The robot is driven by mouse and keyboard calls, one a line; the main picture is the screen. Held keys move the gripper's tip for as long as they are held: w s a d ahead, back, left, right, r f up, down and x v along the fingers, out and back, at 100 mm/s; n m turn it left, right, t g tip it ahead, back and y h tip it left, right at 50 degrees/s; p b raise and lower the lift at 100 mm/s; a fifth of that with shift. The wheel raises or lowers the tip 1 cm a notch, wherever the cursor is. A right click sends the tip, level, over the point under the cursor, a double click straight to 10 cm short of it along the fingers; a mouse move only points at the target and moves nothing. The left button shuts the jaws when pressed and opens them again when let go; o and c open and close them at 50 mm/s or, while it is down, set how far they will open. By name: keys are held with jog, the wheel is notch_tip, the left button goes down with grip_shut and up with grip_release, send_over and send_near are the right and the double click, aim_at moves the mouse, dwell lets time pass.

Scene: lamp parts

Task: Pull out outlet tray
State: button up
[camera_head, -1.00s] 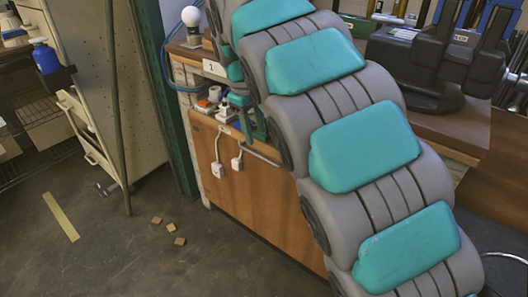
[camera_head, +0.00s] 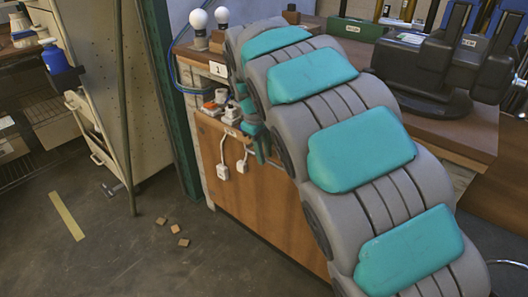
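The outlet tray (camera_head: 206,117) appears to be the shelf below the bench top, under the label marked 1. White and orange plugs or sockets (camera_head: 213,107) sit on it, and two white plugs (camera_head: 222,172) hang on cords over the wooden front. My gripper (camera_head: 262,150) is at the tray's front edge, to the right of the sockets. It is small and mostly hidden by my arm. I cannot tell whether its fingers are apart, shut, or touching the tray. The right part of the tray is hidden behind my arm.
Two white bulbs (camera_head: 198,21) stand on the bench top above. A black device (camera_head: 436,62) sits on the right side of the bench. A green post (camera_head: 172,95) and a pale panel (camera_head: 100,90) stand at left.

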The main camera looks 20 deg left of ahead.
grip_shut()
dwell(1.0)
